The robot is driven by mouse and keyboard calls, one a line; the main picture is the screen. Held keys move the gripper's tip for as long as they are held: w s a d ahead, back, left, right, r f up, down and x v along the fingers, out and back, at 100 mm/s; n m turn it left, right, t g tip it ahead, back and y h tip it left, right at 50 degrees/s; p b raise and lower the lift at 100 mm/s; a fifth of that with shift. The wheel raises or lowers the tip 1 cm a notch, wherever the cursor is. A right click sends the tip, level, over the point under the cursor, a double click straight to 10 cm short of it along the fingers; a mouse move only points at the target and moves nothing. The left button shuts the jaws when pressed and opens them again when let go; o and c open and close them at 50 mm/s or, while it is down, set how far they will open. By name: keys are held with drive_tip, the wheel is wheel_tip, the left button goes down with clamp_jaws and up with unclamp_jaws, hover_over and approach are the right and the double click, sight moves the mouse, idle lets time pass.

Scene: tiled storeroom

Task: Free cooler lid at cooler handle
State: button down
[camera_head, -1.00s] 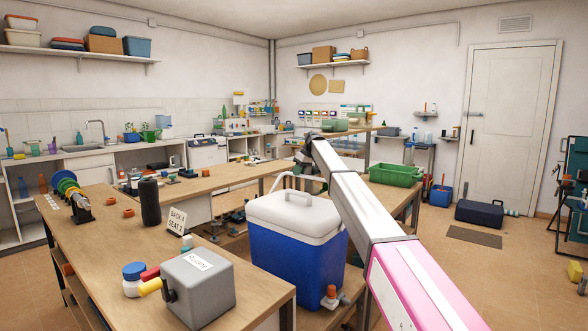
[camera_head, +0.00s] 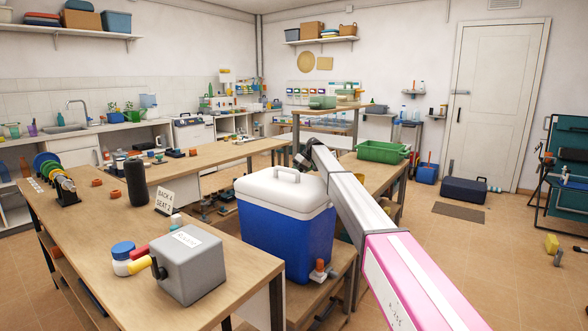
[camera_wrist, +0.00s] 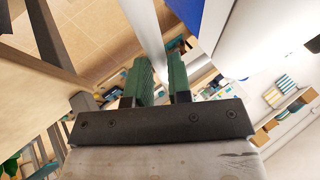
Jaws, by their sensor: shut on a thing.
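The blue cooler (camera_head: 290,236) with its white lid (camera_head: 262,192) stands on a low wooden shelf, right of the near bench. The lid looks closed, with a small white grip (camera_head: 287,174) on top. My gripper's dark wrist part shows in the head view just behind the cooler's far right corner; its fingers are hidden there. In the wrist view my gripper (camera_wrist: 160,66) has its green fingers shut on a white bar, the cooler handle (camera_wrist: 148,28). A blue patch of the cooler (camera_wrist: 212,20) shows close to the right of the bar. The handle is hidden in the head view.
A grey box (camera_head: 190,268), a jar (camera_head: 122,260), a black bottle (camera_head: 136,182) and a sign (camera_head: 164,200) stand on the near bench (camera_head: 85,235). A green crate (camera_head: 382,151) sits behind my arm. Open floor lies to the right.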

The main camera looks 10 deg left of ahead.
drive_tip(key=shift+d+f+g, duration=0.1)
drive_tip(key=shift+f+g, duration=0.3)
drive_tip(key=shift+f, duration=0.9)
drive_tip(key=c, duration=1.1)
unclamp_jaws()
drive_tip(key=shift+o, duration=0.2)
drive_tip(key=shift+r, duration=0.1)
drive_tip(key=shift+w+r, duration=0.1)
drive_tip(key=shift+r, duration=0.05)
drive_tip(key=v, duration=1)
drive_tip(key=shift+d+r, duration=0.2)
drive_tip(key=shift+d, duration=0.05)
